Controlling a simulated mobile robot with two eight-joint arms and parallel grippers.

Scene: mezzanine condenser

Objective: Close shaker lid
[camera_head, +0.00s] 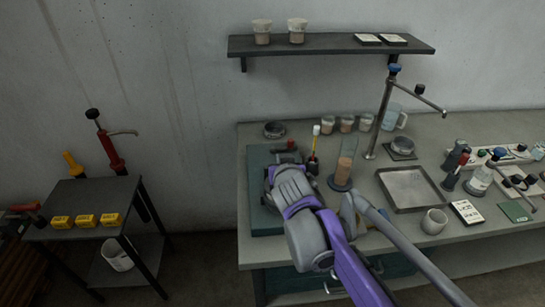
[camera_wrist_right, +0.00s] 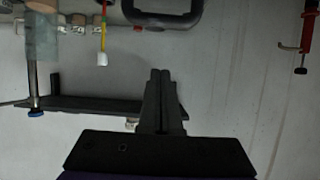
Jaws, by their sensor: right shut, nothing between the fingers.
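A dark teal box-like unit, which I take for the shaker (camera_head: 259,219), stands at the left end of the bench in the head view. My right arm covers much of it, so I cannot tell how far its lid is open. My right gripper (camera_head: 277,172) is over the unit, its fingers largely hidden there. In the right wrist view, which is upside down, the right gripper (camera_wrist_right: 160,73) has its fingers together and empty. A dark loop-shaped handle (camera_wrist_right: 162,19) lies beyond the fingertips, apart from them in the picture. My left gripper is out of view.
A measuring cylinder (camera_head: 344,165), a yellow-and-white stick (camera_head: 315,140) and several beakers (camera_head: 347,123) stand close right of the unit. A metal tray (camera_head: 409,188) and mug (camera_head: 434,221) are farther right. A wall shelf (camera_head: 330,46) is above; a side table (camera_head: 82,205) stands left.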

